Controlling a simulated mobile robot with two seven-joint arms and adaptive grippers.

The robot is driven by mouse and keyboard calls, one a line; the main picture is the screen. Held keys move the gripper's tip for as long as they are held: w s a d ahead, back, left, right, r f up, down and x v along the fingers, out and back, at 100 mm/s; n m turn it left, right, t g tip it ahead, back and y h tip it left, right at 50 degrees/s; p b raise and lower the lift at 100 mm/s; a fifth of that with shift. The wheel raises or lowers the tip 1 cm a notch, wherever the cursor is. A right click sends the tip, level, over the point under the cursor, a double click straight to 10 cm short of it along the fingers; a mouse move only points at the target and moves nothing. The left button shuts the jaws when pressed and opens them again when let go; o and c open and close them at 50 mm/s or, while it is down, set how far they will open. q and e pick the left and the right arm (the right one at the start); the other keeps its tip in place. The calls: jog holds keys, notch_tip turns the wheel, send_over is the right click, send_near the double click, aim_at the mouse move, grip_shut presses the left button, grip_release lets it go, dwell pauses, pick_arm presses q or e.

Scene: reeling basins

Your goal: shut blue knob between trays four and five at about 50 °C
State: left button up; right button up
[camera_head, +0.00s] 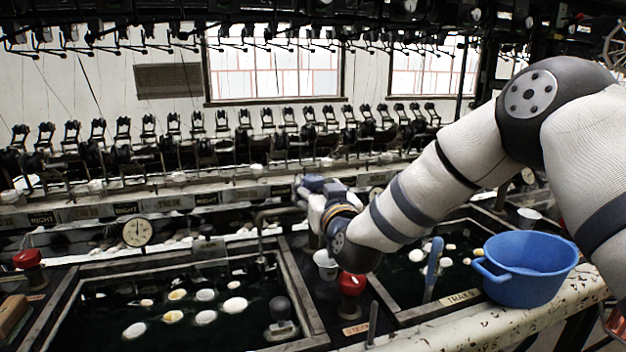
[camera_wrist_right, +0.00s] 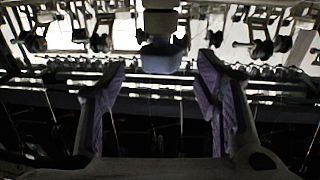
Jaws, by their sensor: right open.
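My right gripper (camera_head: 318,194) is over the gap between two dark water trays, the left tray (camera_head: 292,262) and the right tray (camera_head: 388,308). Its open fingers also show in the right wrist view (camera_wrist_right: 162,70). A blue-grey block (camera_wrist_right: 160,57) under a beige part shows between the fingertips there; I cannot tell whether it is the blue knob or whether it touches. In the head view, the arm and gripper cover much of this spot. A dial thermometer (camera_head: 137,232) stands behind the left tray; its reading is too small. My left gripper is out of view.
A red knob (camera_head: 352,283) and a white cup (camera_head: 325,262) stand below my right wrist. Another red knob (camera_head: 27,259) is at far left. A blue basin (camera_head: 528,283) sits on the right front ledge, and a blue-handled tool (camera_head: 433,262) leans beside it.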

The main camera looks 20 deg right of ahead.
aim_at(316, 184)
jog(key=w, duration=0.3)
jog(key=shift+w+d+f, duration=0.1)
jog(key=shift+w+f, duration=0.25)
jog(key=shift+w+b, duration=0.35)
jog(key=shift+w, duration=0.05)
jog(key=shift+w+r, duration=0.25)
jog(key=shift+r, duration=0.1)
jog(key=c, duration=1.2)
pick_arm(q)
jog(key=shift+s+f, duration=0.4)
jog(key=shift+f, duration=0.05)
pick_arm(e)
jog(key=shift+o, duration=0.2)
